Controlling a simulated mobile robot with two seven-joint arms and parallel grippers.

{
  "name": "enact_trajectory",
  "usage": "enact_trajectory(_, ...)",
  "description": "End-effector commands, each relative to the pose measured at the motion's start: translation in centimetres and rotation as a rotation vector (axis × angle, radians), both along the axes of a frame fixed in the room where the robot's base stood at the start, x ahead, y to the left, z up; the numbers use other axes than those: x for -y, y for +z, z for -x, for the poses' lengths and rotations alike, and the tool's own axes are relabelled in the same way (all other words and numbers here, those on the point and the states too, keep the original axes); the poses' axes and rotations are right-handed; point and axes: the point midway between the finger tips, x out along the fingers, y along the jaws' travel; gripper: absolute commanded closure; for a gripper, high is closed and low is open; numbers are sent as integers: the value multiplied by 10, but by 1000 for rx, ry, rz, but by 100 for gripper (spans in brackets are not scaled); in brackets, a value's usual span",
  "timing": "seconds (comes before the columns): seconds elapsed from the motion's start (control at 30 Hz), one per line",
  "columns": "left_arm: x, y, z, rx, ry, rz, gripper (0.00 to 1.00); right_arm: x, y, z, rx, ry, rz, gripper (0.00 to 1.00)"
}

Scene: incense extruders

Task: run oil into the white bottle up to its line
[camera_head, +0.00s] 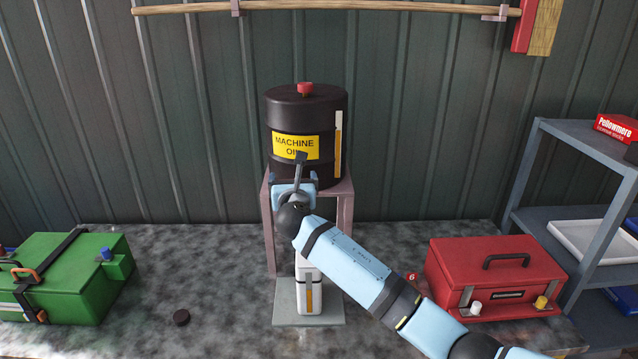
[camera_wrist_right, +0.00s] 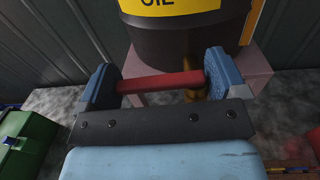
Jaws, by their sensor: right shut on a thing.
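A black drum labelled MACHINE OIL (camera_head: 306,115) stands on a pinkish-grey stand (camera_head: 346,205) in the head view. It has a red cap and a gauge strip, amber below and white on top. My right gripper (camera_head: 296,181) is at the drum's lower front. In the wrist view its blue fingers are shut on a red tap handle (camera_wrist_right: 160,83), a bar lying crosswise. A brass-coloured part shows behind it. The white bottle (camera_head: 303,277) stands upright on a grey plate (camera_head: 334,312) below; its window strip shows amber in the lower part. My arm hides the bottle's top and the spout.
A green box (camera_head: 65,280) is at left and a red toolbox (camera_head: 492,278) at right. A grey shelf (camera_head: 580,150) stands far right. The bench between green box and stand is mostly clear.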

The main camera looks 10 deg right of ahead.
Motion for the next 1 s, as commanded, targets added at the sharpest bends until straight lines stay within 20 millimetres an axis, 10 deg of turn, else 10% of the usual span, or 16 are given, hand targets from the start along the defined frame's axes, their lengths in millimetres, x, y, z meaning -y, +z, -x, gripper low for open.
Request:
enact_trajectory(0.7,0,-2,3,-5,0,-1,57,-10,-1,-4,-1,-67,-4,52)
enact_trajectory(0.73,-1,-2,3,-4,0,0,57,-10,-1,-4,-2,-67,-5,7)
enact_trajectory(0.77,-1,-2,3,-4,0,0,57,-10,-1,-4,-1,-67,-4,0)
enact_trajectory(1.0,-1,-2,2,-2,1,-1,57,-9,-1,-3,-2,-68,-2,0)
